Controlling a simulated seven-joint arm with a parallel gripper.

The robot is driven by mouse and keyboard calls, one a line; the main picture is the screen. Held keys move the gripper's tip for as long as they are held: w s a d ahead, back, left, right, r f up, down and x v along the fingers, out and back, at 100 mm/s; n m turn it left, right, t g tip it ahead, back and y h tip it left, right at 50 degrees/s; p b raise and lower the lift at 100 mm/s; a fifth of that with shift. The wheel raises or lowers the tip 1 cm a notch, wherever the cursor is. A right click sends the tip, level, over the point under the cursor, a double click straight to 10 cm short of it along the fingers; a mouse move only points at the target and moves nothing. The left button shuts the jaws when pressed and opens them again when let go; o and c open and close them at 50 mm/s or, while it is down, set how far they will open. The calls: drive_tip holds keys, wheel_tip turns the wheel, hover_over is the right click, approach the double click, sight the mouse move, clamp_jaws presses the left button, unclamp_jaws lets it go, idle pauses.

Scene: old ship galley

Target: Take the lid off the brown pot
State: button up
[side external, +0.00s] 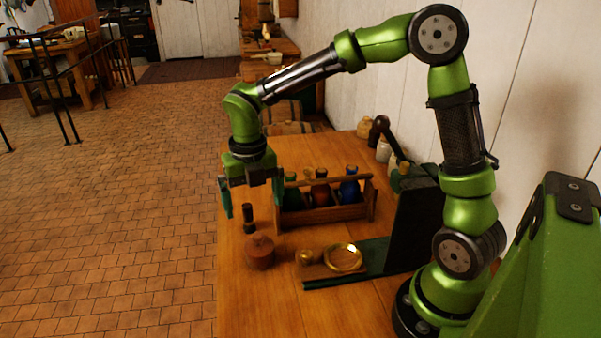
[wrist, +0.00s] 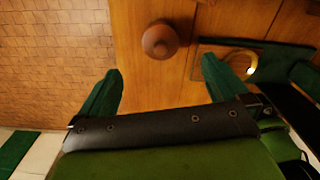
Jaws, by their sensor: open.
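The brown pot (side external: 260,254) stands on the wooden table near its left edge. Its lid (side external: 259,242) with a small knob is on top of it. In the wrist view the lid (wrist: 159,40) shows from above as a round brown disc, beyond the fingertips and between their lines. My gripper (side external: 250,198) is open and empty, above the table and higher than the pot. Its two green fingers also show in the wrist view (wrist: 160,78), with nothing between them.
A wooden carrier (side external: 325,213) with several coloured bottles stands behind the pot. A green-edged board with a brass ring (side external: 343,258) lies to the pot's right. The table's front is clear.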

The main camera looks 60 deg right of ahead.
sight(258, 234)
wheel_tip(258, 234, down, 4)
drive_tip(key=shift+f, duration=0.2)
drive_tip(key=f, duration=0.5)
drive_tip(key=shift+s+a+f, duration=0.1)
drive_tip(key=shift+s+a, duration=0.1)
drive_tip(key=shift+s, duration=0.05)
drive_tip(key=c, duration=1.1)
